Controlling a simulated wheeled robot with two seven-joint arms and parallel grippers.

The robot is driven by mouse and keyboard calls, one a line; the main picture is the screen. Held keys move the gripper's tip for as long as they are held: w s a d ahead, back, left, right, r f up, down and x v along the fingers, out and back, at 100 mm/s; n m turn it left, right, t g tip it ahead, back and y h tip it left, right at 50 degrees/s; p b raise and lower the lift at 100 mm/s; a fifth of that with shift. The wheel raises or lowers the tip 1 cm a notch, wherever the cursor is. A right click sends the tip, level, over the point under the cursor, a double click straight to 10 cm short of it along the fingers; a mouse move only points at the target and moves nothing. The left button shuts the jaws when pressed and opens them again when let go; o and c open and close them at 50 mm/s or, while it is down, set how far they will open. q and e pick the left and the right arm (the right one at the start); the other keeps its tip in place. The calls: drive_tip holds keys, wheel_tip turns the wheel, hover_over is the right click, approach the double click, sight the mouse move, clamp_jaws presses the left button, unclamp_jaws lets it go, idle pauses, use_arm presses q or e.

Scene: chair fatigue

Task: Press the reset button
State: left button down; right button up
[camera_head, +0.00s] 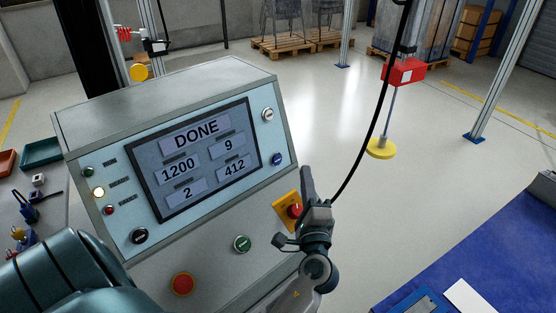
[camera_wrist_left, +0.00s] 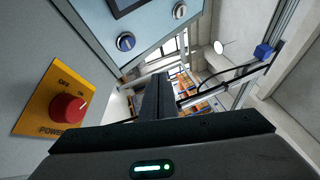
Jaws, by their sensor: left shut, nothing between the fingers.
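The control panel (camera_head: 95,127) has a screen (camera_head: 205,158) reading DONE, 1200, 9, 2 and 412. A blue button (camera_head: 277,159) and a white button (camera_head: 267,114) sit right of the screen. They also show in the left wrist view, blue (camera_wrist_left: 125,41) and white (camera_wrist_left: 180,10). A black button (camera_head: 139,236), green button (camera_head: 242,243) and red button (camera_head: 182,284) sit lower. No reset label is readable. My left gripper (camera_head: 307,178) is shut and empty, just right of the panel, below and right of the blue button, apart from it. My right gripper is out of view.
A red POWER knob (camera_wrist_left: 68,108) on a yellow plate is close beside my left gripper, partly hidden in the head view. A black cable hangs right of the gripper. A blue-topped surface (camera_head: 480,255) lies lower right.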

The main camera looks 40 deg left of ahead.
sight(277, 160)
use_arm(q)
drive_tip(key=a, duration=0.2)
drive_tip(key=a+f, duration=0.1)
drive_tip(key=a, duration=0.1)
drive_tip(key=w+a, duration=0.1)
drive_tip(key=a, duration=0.1)
drive_tip(key=shift+a+f, duration=0.1)
drive_tip(key=shift+f, duration=0.2)
drive_tip(key=shift+w+a+f, duration=0.1)
drive_tip(key=shift+w+a, duration=0.05)
drive_tip(key=shift+a, duration=0.3)
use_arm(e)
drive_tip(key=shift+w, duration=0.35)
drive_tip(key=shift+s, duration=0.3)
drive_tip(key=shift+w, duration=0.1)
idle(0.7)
use_arm(q)
drive_tip(key=shift+a, duration=0.1)
drive_tip(key=shift+w+a+f, duration=0.1)
drive_tip(key=shift+a, duration=0.2)
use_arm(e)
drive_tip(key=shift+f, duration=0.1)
